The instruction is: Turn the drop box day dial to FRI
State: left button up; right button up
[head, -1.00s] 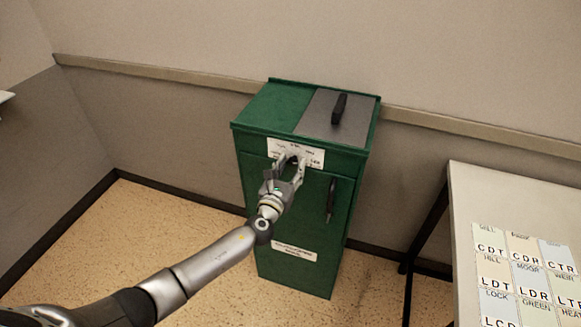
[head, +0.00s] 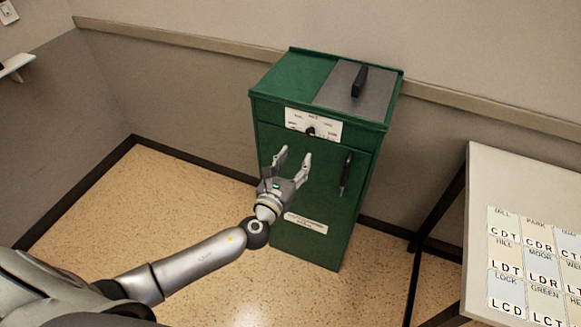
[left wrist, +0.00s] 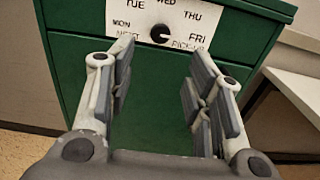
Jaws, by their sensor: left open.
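The green drop box (head: 320,190) stands against the wall. A white day plate (head: 327,118) is on its upper front, with a small black dial (head: 310,131) at its lower middle. In the left wrist view the dial (left wrist: 159,34) sits among MON, TUE, WED, THU and FRI, with NEXT PICK-UP below. A small pale mark on the knob appears on its right side, toward FRI. My left gripper (head: 294,157) is open and empty, below and in front of the dial, apart from it. Its fingers (left wrist: 160,75) frame bare green front. My right gripper is not in view.
The box has a grey lid with a black handle (head: 359,81), a black front handle (head: 345,173) and a lower white label (head: 306,222). A table (head: 490,180) with lettered cards stands at the right. The floor left of the box is clear.

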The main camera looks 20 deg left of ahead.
pick_arm(q)
jog(key=shift+s, duration=1.15)
jog(key=s+a+f+n+g+y, duration=0.1)
jog(key=s+a+f+n+g, duration=0.3)
jog(key=f, duration=0.7)
jog(key=s+a+f+n+g, duration=0.1)
jog(key=s+f+n+g, duration=0.1)
jog(key=s+f+n, duration=0.7)
jog(key=s+a+f+n+g+y, duration=0.1)
jog(key=a+f+n+g, duration=0.25)
jog(key=f, duration=0.95)
jog(key=s+d+f+n+g, duration=0.1)
jog(key=s+f+n, duration=0.4)
jog(key=s, duration=0.6)
jog(key=s+d+f+n+g+h, duration=0.1)
jog(key=s+f+n+g, duration=0.3)
jog(key=s, duration=0.7)
jog(key=s+d+f+n+g, duration=0.2)
jog(key=s+f+n, duration=0.5)
jog(key=s, duration=0.5)
jog(key=shift+d+f+n, duration=0.2)
jog(key=shift+d+n, duration=0.4)
jog(key=shift+n, duration=0.15)
jog(key=shift+g, duration=0.25)
